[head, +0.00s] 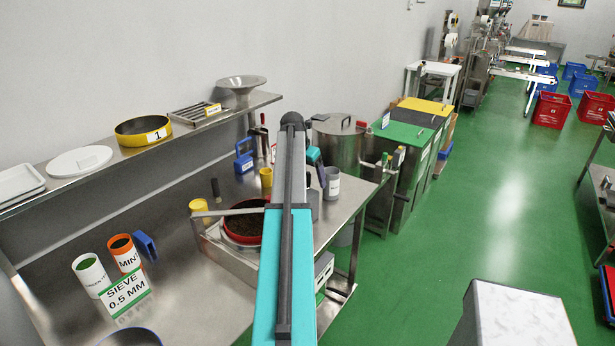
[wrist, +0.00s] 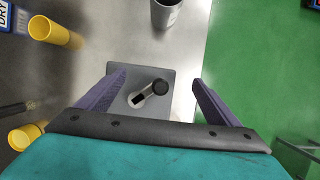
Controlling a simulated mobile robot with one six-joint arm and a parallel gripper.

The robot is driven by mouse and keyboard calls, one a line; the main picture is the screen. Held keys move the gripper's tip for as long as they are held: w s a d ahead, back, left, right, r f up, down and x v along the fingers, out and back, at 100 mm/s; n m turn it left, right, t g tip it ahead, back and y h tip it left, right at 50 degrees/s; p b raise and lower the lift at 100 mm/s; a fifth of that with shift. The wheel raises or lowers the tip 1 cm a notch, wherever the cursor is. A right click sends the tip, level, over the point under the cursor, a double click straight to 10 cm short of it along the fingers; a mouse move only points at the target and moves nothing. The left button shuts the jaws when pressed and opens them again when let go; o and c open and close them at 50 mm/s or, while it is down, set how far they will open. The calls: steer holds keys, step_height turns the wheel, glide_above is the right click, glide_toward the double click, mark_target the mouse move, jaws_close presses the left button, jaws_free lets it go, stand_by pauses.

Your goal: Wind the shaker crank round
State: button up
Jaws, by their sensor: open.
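The shaker crank (wrist: 146,95) shows in the wrist view as a short metal arm with a black knob (wrist: 160,87), on top of a grey box (wrist: 150,75). My gripper (wrist: 158,80) is open, its two purple fingers on either side of the crank with clear gaps. It looks down from above; I cannot tell its exact height. In the head view the shaker (head: 232,258) stands at the bench's right end, with a red-rimmed sieve (head: 246,237) holding dark tea. My arm hides part of it, and the crank is not visible there.
A grey labelled cup (head: 332,184) stands beyond the crank; it also shows in the wrist view (wrist: 167,13). Yellow cups (head: 266,177) and a blue holder (head: 243,158) stand further left. The bench edge and open green floor (wrist: 260,60) lie right of the crank.

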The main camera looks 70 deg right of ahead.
steer(key=shift+f, duration=0.9)
steer(key=c, duration=1.9)
steer(key=shift+w+d+r+p, duration=0.15)
steer(key=shift+w+d+p, duration=0.2)
steer(key=shift+w+d, duration=0.45)
steer(key=shift+c, duration=0.3)
steer(key=shift+w+d+p, duration=0.3)
steer(key=shift+w+d, duration=0.15)
steer(key=shift+w, duration=0.4)
steer(key=shift+c, duration=0.2)
steer(key=o, duration=2)
